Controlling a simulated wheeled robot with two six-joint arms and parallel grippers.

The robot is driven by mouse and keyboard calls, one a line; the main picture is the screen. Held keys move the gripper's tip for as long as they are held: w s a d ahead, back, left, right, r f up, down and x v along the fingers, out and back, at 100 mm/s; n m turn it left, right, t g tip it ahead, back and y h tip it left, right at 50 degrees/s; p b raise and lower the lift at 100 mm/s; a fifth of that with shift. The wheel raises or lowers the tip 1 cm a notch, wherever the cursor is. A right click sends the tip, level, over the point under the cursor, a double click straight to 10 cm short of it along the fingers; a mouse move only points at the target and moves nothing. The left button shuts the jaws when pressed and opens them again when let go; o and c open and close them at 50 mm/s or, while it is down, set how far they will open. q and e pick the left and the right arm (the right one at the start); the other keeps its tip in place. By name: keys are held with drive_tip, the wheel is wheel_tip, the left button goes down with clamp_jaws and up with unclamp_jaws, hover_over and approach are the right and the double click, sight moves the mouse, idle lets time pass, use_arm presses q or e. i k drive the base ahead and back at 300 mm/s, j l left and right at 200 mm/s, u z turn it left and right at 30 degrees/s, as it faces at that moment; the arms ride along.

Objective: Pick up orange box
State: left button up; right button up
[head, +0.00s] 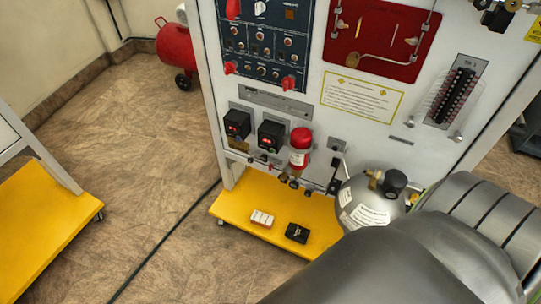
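A small box with a whitish top and orange-brown edges (262,218) lies on the yellow base shelf (231,209) of the trainer panel. It is the closest match to an orange box in view, though its colour is hard to tell at this size. A small black box (297,233) lies to its right, apart from it. Neither of my grippers is in view. A large grey link of my own arm fills the bottom right.
The upright trainer panel (360,98) stands behind the shelf. A grey cylinder (364,205) stands right of the boxes. A red tank (176,47) is at the back left, another yellow shelf (40,232) at the left. A dark cable (165,240) crosses the open floor.

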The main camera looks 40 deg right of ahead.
sight(263, 220)
drive_tip(key=i+j+z, duration=0.1)
drive_tip(key=i+z, duration=0.15)
drive_tip(key=z, duration=0.2)
drive_tip(key=i+j+z, duration=0.2)
drive_tip(key=z, duration=0.25)
drive_tip(key=i+j+z, duration=0.2)
drive_tip(key=j+z, duration=0.15)
drive_tip(key=z, duration=0.15)
drive_tip(key=i+j+z, duration=0.15)
drive_tip(key=j+z, duration=0.15)
drive_tip(key=z, duration=0.15)
